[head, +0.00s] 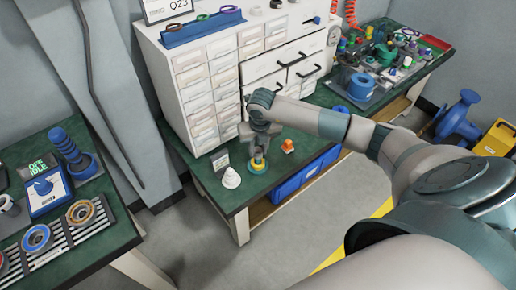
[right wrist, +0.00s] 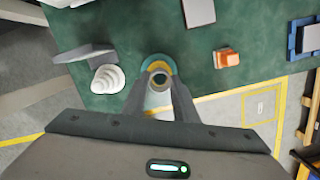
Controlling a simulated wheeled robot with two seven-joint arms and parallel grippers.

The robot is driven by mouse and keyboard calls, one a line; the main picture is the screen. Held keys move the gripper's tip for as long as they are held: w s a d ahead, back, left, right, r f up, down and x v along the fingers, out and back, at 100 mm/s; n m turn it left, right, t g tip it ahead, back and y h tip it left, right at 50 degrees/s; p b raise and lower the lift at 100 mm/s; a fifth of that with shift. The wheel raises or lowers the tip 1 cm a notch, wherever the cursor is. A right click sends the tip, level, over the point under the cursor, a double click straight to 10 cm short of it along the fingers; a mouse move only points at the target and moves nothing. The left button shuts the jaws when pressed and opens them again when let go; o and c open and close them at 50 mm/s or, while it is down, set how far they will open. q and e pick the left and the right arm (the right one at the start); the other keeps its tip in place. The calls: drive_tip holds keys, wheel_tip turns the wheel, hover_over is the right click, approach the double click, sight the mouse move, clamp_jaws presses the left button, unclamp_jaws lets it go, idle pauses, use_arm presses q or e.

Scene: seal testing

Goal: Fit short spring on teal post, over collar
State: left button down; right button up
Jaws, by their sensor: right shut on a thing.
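My right gripper (head: 259,150) points down over the front of the green bench. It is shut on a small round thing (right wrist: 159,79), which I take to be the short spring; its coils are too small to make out. Directly under the fingers is a round teal base (head: 258,166) with a yellow ring-shaped part. This teal base also shows in the right wrist view (right wrist: 152,62), partly behind the fingertips. The post is hidden by the gripper and the held thing. I cannot tell whether the held thing touches it. My left gripper is not in view.
A white stepped cone (head: 231,178) and a small grey stand (head: 220,160) are left of the teal base. An orange block (head: 287,146) is to the right. A white drawer cabinet (head: 205,85) stands behind. A blue bin (head: 303,175) is under the bench edge.

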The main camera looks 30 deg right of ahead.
drive_tip(key=shift+f+b, duration=0.6)
drive_tip(key=shift+f, duration=0.3)
idle(0.4)
drive_tip(key=o, duration=1.1)
drive_tip(key=shift+r+p, duration=2.3)
drive_tip(key=shift+r, duration=1.25)
